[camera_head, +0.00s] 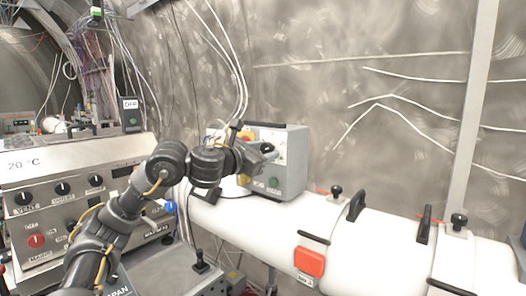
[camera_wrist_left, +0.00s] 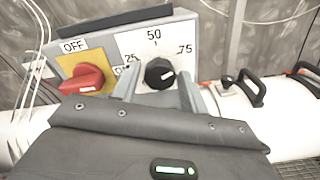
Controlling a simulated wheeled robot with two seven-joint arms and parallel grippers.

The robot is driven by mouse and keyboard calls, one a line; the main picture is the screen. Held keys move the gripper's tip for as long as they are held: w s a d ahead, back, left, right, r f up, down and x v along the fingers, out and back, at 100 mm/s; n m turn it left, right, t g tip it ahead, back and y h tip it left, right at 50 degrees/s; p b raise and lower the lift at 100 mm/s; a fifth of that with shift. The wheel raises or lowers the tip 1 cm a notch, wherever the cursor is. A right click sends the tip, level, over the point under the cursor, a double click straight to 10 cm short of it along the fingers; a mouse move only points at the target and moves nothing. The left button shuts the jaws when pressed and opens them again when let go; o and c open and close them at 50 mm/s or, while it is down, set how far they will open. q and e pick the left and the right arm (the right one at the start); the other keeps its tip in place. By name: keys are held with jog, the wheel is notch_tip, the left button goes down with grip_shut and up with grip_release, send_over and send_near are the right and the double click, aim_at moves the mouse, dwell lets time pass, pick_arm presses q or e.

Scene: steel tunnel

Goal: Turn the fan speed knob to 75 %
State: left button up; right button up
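The fan speed knob (camera_wrist_left: 160,73) is black and round, on a white dial plate marked 25, 50 and 75 in the left wrist view. A white mark on the knob lies on its right side, roughly toward the 75 side; its exact reading is hard to tell. My left gripper (camera_wrist_left: 159,84) has one finger on each side of the knob, with small gaps seeming to remain. In the head view my left gripper (camera_head: 264,150) is at the front of the grey control box (camera_head: 291,172) and hides the knob. My right gripper is not in view.
A red switch (camera_wrist_left: 84,79) on a yellow plate with an OFF label is left of the knob. The box stands by a white pipe (camera_head: 390,225) with black handles and a red block (camera_head: 310,262). A steel panel (camera_head: 90,157) with several knobs is at left.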

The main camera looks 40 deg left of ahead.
pick_arm(q)
jog(key=shift+o, duration=0.9)
jog(key=shift+r, duration=0.1)
jog(key=shift+s, duration=0.15)
jog(key=s, duration=1)
jog(key=shift+s+b, duration=0.25)
jog(key=shift+b, duration=0.15)
